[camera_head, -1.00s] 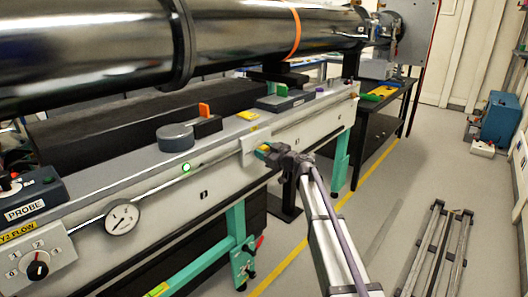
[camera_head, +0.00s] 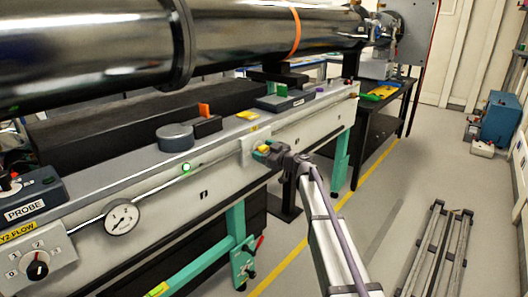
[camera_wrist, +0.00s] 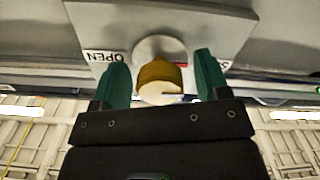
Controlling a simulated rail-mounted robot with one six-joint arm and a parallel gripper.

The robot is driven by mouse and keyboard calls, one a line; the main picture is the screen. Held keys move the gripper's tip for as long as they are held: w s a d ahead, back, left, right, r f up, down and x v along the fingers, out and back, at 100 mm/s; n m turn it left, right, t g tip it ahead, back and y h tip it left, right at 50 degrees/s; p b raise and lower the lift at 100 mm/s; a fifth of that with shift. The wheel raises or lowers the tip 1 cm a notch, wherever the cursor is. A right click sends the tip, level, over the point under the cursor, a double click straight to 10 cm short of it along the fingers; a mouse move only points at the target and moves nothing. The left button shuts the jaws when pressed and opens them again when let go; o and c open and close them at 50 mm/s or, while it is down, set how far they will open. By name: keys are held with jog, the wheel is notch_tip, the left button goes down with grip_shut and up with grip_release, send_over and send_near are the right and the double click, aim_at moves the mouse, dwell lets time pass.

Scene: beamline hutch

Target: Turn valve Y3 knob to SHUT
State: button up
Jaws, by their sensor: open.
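The valve knob (camera_wrist: 158,73) is yellow-brown with a pale, round front end and sits on a round pale base on a grey plate (camera_wrist: 215,22). In the wrist view an upside-down OPEN label (camera_wrist: 103,57) is at its left. My gripper (camera_wrist: 160,60) is open, with one green finger on each side of the knob and a visible gap at both. In the head view my gripper (camera_head: 268,151) is at the valve plate (camera_head: 252,141) on the bench's front face.
A round gauge (camera_head: 123,219) and a FLOW selector box (camera_head: 45,255) with a black knob are farther left on the bench front. A black beam pipe (camera_head: 90,45) runs above. Tripod-like metal legs (camera_head: 440,240) lie on the floor at right. The aisle floor is otherwise largely clear.

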jog(key=v, duration=1)
jog(key=shift+s+d, duration=0.2)
jog(key=shift+d, duration=0.1)
